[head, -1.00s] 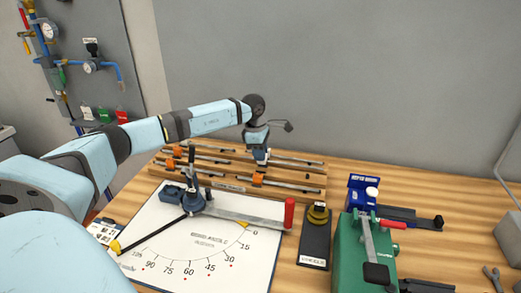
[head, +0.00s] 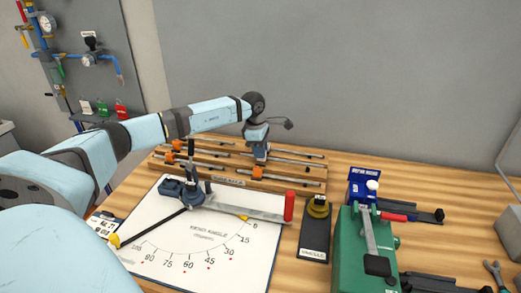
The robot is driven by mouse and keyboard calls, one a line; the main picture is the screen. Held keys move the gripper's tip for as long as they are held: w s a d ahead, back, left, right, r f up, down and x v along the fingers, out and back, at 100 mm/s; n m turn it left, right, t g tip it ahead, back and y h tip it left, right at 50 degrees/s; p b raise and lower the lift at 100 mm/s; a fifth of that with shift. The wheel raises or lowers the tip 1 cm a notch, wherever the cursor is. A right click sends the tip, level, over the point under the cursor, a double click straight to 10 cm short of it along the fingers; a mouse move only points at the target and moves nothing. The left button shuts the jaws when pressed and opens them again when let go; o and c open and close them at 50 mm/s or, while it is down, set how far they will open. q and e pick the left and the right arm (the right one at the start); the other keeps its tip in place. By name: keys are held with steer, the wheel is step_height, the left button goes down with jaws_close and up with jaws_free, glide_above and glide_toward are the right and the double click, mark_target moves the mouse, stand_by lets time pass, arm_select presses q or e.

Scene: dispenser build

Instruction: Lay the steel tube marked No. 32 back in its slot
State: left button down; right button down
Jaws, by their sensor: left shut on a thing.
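A wooden tube rack (head: 318,188) with orange blocks lies at the back of the bench. Several thin steel tubes (head: 296,154) lie across it from left to right. My left gripper (head: 261,158) points down over the middle of the rack, low among the tubes. It is shut on a steel tube, but its fingers are small and the held part is mostly hidden. I cannot read No. 32 on any tube, and I cannot tell whether the held tube touches its slot. My right gripper is not in view.
In front of the rack lies a white angle board (head: 165,215) with a bender (head: 240,210) and red-ended lever (head: 289,206). Right of it are a black stand (head: 314,240), a green machine (head: 352,260) and a blue fixture (head: 362,183). Bare wood shows right of the rack.

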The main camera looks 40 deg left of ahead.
arm_select(q)
steer(key=shift+f+b, duration=0.4)
steer(key=shift+f, duration=0.3)
steer(key=c, duration=0.9)
jaws_free()
steer(key=shift+o, duration=0.4)
steer(key=shift+r, duration=0.15)
steer(key=shift+r+p, duration=1.95)
steer(key=shift+r, duration=1.45)
